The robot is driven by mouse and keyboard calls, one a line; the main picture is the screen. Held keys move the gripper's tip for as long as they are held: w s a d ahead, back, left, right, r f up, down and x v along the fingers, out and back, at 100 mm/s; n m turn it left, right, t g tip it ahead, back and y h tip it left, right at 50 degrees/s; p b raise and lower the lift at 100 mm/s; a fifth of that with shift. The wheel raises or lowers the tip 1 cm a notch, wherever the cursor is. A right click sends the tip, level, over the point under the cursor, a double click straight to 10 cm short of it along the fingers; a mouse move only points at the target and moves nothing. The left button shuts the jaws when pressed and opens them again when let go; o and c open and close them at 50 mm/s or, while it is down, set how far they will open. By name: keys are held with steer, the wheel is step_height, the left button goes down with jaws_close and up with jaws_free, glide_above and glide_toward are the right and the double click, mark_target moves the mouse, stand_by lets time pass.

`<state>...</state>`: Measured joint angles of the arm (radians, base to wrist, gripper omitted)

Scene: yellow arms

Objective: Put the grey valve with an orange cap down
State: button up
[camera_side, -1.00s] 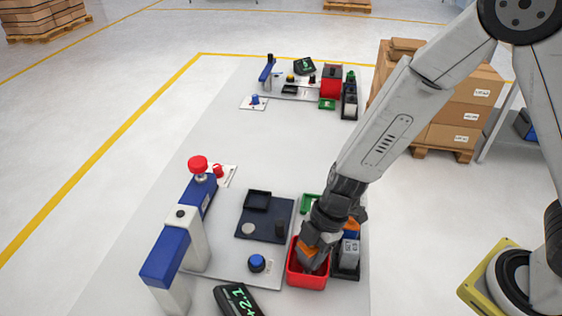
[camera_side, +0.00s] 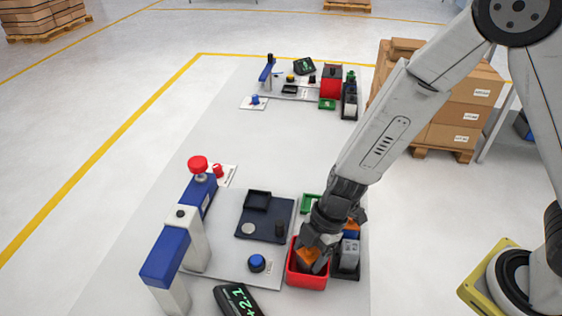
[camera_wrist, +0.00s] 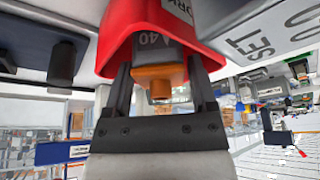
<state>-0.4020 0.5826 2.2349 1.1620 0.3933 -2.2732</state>
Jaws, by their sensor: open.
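The grey valve with an orange cap (camera_wrist: 158,78) is inside the red bin (camera_wrist: 118,40), its grey body deeper in and its cap toward my gripper. In the side view the orange cap (camera_side: 309,258) shows within the red bin (camera_side: 306,281). My gripper (camera_side: 316,250) reaches down into that bin. In the wrist view my gripper (camera_wrist: 160,82) is open, with one finger on each side of the valve. Whether a finger still touches the valve cannot be told. The valve's base is hidden.
A black tray with grey and blue parts (camera_side: 348,254) stands right beside the red bin. A green bin (camera_side: 310,203) is behind it. A dark blue plate (camera_side: 262,220) and a blue knob (camera_side: 257,263) lie to the left. A display (camera_side: 238,299) is at the front.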

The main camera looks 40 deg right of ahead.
steer(key=shift+v, duration=0.8)
steer(key=v, duration=1.1)
steer(key=shift+r, duration=0.15)
steer(key=s+d+m+t+h, duration=0.1)
steer(key=d+m+h, duration=0.1)
steer(key=d+m, duration=0.5)
steer(key=s+d+f+m+t+h, duration=0.1)
steer(key=d+m+h, duration=0.1)
steer(key=d+m, duration=0.6)
steer(key=shift+s+f+m+t, duration=0.3)
steer(key=shift+m, duration=1.2)
steer(key=shift+d, duration=0.1)
